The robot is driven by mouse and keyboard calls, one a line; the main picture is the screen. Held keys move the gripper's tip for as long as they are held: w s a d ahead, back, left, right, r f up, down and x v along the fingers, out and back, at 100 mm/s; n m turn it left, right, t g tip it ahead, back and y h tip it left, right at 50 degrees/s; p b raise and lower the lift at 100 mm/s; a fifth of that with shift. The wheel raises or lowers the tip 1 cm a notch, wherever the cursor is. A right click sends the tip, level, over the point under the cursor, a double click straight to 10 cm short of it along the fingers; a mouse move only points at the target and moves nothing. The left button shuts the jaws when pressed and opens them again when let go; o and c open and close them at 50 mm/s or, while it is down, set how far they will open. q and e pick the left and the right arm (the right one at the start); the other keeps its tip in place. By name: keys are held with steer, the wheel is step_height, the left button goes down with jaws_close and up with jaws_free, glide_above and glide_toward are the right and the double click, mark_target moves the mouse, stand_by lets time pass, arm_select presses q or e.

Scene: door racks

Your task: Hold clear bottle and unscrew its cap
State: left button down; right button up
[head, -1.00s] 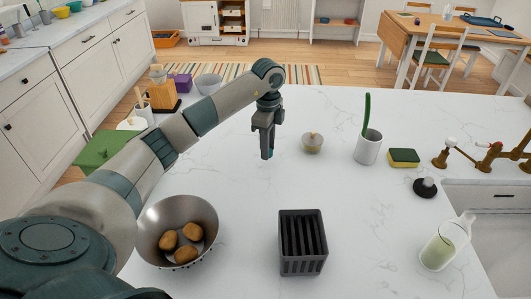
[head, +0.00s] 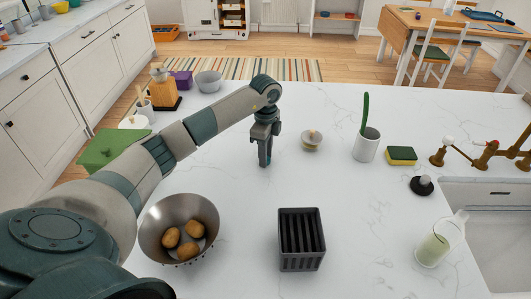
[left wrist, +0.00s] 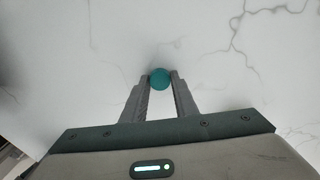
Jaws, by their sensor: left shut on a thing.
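The clear bottle (head: 440,240) stands on the counter at the right, by the sink, with pale greenish liquid inside. No cap shows on its mouth. My left gripper (head: 264,162) points down over the middle of the counter, far to the left of the bottle. In the left wrist view (left wrist: 160,82) its fingers are shut on a small round teal thing (left wrist: 160,78), which looks like a cap. In the head view the fingers largely hide it. My right gripper is not in view.
A steel bowl of potatoes (head: 207,210) and a dark slotted rack (head: 301,240) stand in front. A small jar (head: 311,140), a white cup (head: 367,147), a sponge (head: 401,156) and a black stopper (head: 421,186) stand at the back right. The counter's middle is clear.

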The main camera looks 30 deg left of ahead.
arm_select(q)
steer(key=shift+f, duration=0.2)
steer(key=c, duration=1.6)
jaws_free()
steer(key=shift+o, duration=1)
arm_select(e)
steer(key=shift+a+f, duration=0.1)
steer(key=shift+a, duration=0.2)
arm_select(q)
steer(key=shift+r, duration=0.15)
steer(key=shift+r, duration=0.15)
steer(key=shift+r, duration=0.25)
step_height(320, 180, up, 11)
steer(key=b, duration=0.3)
steer(key=shift+r+b, duration=0.15)
steer(key=shift+b, duration=0.25)
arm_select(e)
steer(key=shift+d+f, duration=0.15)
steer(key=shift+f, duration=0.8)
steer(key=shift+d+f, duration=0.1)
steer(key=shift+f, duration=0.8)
